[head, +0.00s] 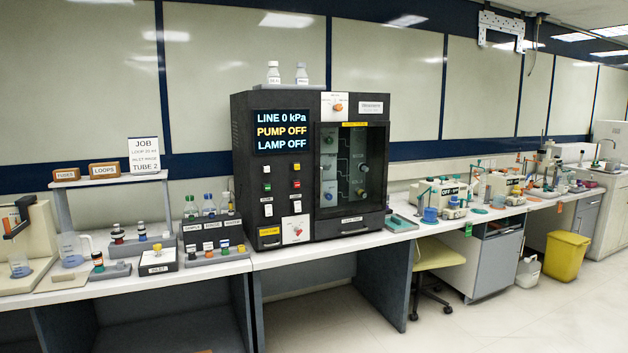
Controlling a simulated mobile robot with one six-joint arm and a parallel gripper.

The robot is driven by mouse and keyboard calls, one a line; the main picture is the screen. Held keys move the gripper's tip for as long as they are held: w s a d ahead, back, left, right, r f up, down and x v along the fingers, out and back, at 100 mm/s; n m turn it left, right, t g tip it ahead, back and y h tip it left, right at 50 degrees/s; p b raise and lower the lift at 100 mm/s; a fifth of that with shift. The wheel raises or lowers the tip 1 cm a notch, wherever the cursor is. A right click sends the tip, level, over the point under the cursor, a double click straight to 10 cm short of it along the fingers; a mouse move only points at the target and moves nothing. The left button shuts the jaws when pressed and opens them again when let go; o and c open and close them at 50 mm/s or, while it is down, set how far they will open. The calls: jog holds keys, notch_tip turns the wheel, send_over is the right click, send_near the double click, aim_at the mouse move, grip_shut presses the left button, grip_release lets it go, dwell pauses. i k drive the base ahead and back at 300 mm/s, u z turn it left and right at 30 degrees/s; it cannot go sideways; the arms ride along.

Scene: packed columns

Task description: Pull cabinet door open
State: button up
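A black instrument cabinet (243,150) stands on the white bench near the middle of the head view. Its right half has a glass door (378,150) in a dark frame, with a yellow strip along the top. The door looks shut. Coloured knobs and pale pipe lines show behind the glass. A display (282,132) on the cabinet's left half reads LINE 0 kPa, PUMP OFF, LAMP OFF, with switches and buttons below it. I cannot clearly make out a door handle. My gripper is not in view.
Two white bottles stand on the cabinet's top. Left of it are a rack (208,228) of bottles, a small box (157,262) and a shelf (110,182) with a JOB sign. Right are a flat tray (399,223) and bench instruments (440,196). A chair (437,254) stands below.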

aim_at(318, 169)
jog(key=u, duration=0.05)
jog(key=i, duration=1.85)
jog(key=u, duration=1.2)
jog(key=k, duration=0.7)
jog(key=u, duration=0.15)
